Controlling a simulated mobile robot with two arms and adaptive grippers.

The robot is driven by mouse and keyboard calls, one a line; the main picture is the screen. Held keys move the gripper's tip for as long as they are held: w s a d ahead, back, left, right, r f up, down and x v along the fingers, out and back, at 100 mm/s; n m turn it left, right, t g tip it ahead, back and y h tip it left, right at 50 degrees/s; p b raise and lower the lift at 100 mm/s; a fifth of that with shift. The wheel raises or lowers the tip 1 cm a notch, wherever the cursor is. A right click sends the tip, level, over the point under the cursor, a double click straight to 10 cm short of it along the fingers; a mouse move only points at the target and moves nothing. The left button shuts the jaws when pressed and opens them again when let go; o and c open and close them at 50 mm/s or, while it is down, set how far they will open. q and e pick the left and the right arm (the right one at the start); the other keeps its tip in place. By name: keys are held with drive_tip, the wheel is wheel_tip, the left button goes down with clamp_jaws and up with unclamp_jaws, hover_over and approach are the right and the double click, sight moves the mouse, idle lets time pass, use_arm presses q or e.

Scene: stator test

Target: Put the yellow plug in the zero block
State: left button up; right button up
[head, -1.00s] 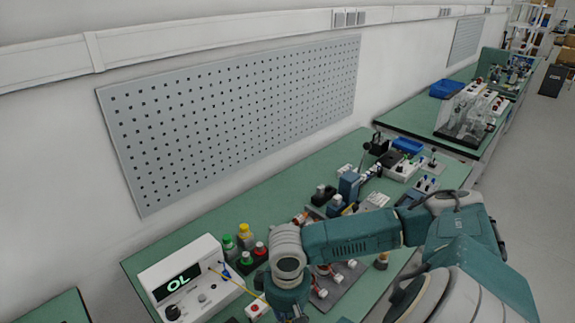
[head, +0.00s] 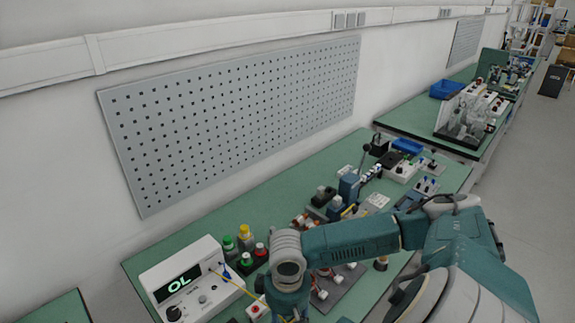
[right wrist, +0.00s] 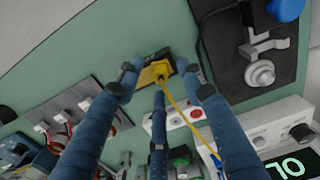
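The yellow plug (right wrist: 153,73) is at the top middle of the right wrist view, between the fingertips of my right gripper (right wrist: 158,76). It lies over or against a small dark block (right wrist: 169,56), perhaps the zero block; I cannot tell whether it is seated in it. A yellow lead (right wrist: 181,109) runs from the plug area to the white meter (right wrist: 268,127). The fingers stand around the plug, but contact is unclear. In the head view the meter (head: 193,283) reads OL, and my right gripper (head: 290,313) is partly cut off. My left gripper is not in view.
Green and yellow capped posts (head: 245,233) stand behind the gripper. A white box with a red button (head: 256,309) is close beside it. A grey plate with white connectors (head: 338,284) lies to the right. Bare green bench (right wrist: 245,100) shows around the block.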

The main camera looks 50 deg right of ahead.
drive_tip(key=shift+r, duration=0.1)
wheel_tip(320, 180, up, 12)
idle(0.4)
idle(0.9)
